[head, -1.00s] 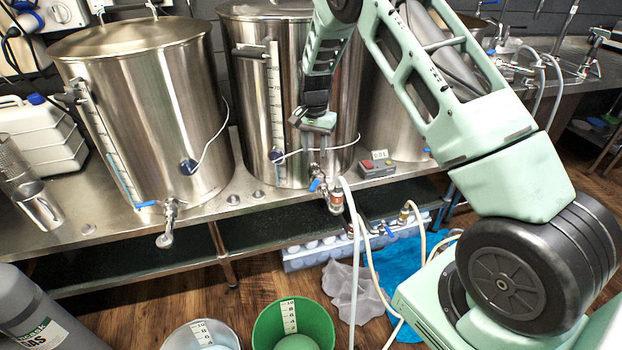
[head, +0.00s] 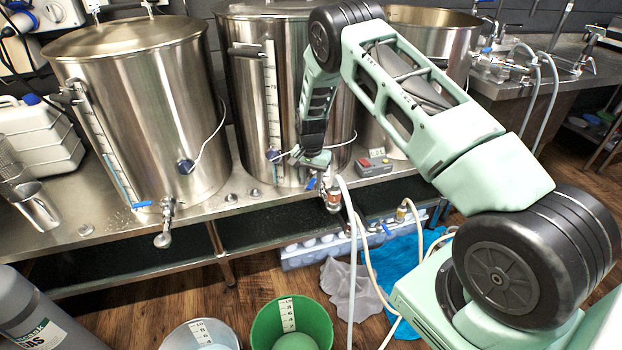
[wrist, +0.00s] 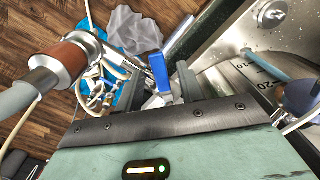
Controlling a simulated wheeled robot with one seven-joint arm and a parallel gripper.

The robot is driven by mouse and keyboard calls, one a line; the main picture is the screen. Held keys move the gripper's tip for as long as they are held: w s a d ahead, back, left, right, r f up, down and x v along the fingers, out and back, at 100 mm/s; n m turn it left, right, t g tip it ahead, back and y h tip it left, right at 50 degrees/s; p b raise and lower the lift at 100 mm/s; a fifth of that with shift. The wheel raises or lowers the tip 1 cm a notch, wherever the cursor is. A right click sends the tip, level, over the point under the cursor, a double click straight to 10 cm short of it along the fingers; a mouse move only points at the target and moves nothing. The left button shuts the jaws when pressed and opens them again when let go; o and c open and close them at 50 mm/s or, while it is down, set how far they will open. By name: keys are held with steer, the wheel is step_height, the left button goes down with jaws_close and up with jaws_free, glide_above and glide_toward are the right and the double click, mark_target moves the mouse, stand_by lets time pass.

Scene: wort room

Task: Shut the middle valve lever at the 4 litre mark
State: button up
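The middle steel kettle (head: 245,110) has an outlet valve low at its front with a blue lever (head: 311,183). My gripper (head: 314,168) is just above this valve, pointing down. In the wrist view the blue lever (wrist: 160,73) stands between the two dark fingers of my gripper (wrist: 160,88). The fingers are apart, and I cannot tell whether either touches the lever. A green bucket (head: 265,322) on the floor has a white number scale (head: 287,314). Pale green liquid (head: 295,342) shows inside, near the lowest visible numbers; its exact level is unclear.
A copper-coloured fitting (wrist: 62,62) and pale hose (head: 350,260) sit close beside the valve. A red-buttoned box (head: 373,166) is on the bench to the right. A white bucket (head: 200,335) stands beside the green one.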

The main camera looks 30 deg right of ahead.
steer(key=shift+c, duration=0.4)
jaws_close()
steer(key=shift+w+a+f+m+b, duration=0.1)
steer(key=shift+w+a+m+b, duration=0.15)
steer(key=shift+m, duration=0.25)
steer(key=shift+w+a+m, duration=0.1)
steer(key=shift+w+m, duration=0.2)
steer(key=shift+m, duration=0.2)
steer(key=shift+o, duration=0.4)
jaws_free()
steer(key=shift+r, duration=0.25)
step_height(320, 180, up, 17)
